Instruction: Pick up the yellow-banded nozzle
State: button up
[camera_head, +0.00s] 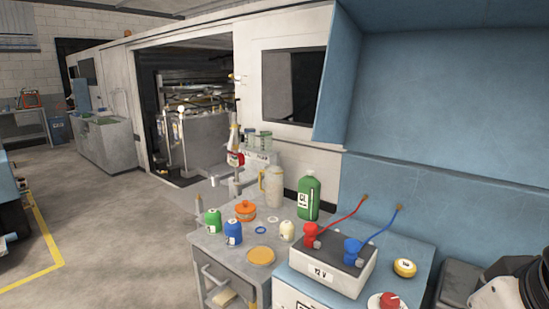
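I cannot make out a yellow-banded nozzle for certain. An upright slim fitting (234,138) with pale, yellowish and red parts stands behind the cart, near the doorway. It is too small to tell whether it is the nozzle or whether it has a yellow band. A white and black rounded part at the bottom right corner looks like a piece of my arm. My gripper's fingers do not show.
A grey cart (209,244) holds a green bottle (309,198), a beige jug (272,187), an orange pot (245,210), small containers and a yellow disc (261,256). Beside it are a 12 V box (333,267) with cables and a yellow round item (405,268). Floor at left is open.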

aim_at(240, 162)
jog(key=i+j+u, duration=0.15)
jog(key=j, duration=0.25)
jog(key=i+j+u, duration=0.1)
jog(key=j, duration=0.25)
jog(key=i+j+u, duration=0.15)
jog(key=j, duration=0.25)
jog(key=i+j+u, duration=1.1)
jog(key=i+u, duration=0.3)
jog(key=i, duration=0.2)
jog(key=i+j+z, duration=0.1)
jog(key=i, duration=0.75)
jog(key=i+j+z, duration=0.1)
jog(key=i, duration=0.75)
jog(key=i+l+z, duration=0.1)
jog(key=i+z, duration=0.15)
jog(key=z, duration=0.15)
jog(key=i+z, duration=0.55)
jog(key=z, duration=0.25)
jog(key=i+j+z, duration=0.2)
jog(key=z, duration=0.15)
jog(key=i, duration=0.05)
